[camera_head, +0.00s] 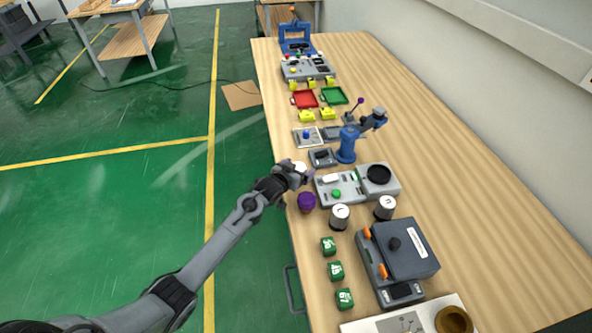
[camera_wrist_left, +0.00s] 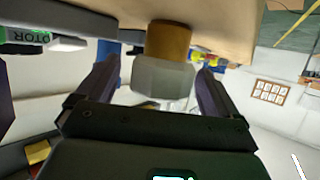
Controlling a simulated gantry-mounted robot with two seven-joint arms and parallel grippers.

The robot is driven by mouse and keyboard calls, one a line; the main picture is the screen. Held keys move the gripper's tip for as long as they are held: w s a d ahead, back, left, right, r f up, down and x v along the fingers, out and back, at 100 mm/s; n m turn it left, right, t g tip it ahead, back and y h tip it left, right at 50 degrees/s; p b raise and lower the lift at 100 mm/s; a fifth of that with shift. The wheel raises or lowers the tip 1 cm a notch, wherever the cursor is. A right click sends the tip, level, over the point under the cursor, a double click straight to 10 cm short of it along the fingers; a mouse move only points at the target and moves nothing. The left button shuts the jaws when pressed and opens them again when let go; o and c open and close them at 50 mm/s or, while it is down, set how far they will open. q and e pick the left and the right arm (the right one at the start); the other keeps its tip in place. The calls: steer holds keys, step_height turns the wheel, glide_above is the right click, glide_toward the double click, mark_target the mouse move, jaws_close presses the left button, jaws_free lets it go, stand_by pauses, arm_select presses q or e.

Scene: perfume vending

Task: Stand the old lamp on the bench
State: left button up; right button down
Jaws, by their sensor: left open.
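The old lamp, a pale faceted bulb-like piece with a gold-brown cylindrical end, shows in the left wrist view (camera_wrist_left: 165,75). Its gold end is against the wooden bench (camera_wrist_left: 228,15), which appears at the top of that view. In the head view its white top (camera_head: 299,167) shows at the left edge of the bench (camera_head: 470,200). My left gripper (camera_head: 297,170) is open, with one finger on each side of the lamp and visible gaps in the wrist view. The gripper partly hides the lamp in the head view. My right gripper is out of view.
A purple knob-like piece (camera_head: 306,201) is close in front of my gripper. A grey panel device (camera_head: 348,192) is just right, with a blue stand (camera_head: 346,146) behind. Two metal cans (camera_head: 340,217) and green cubes (camera_head: 336,270) are nearer. The bench's right side is clear.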

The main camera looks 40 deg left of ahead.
arm_select(q)
steer(key=shift+s+d+r, duration=0.1)
steer(key=shift+s+r, duration=0.15)
steer(key=shift+r, duration=0.05)
steer(key=p+v, duration=0.2)
steer(key=v, duration=0.9)
steer(key=shift+s, duration=0.2)
steer(key=shift+r, duration=0.1)
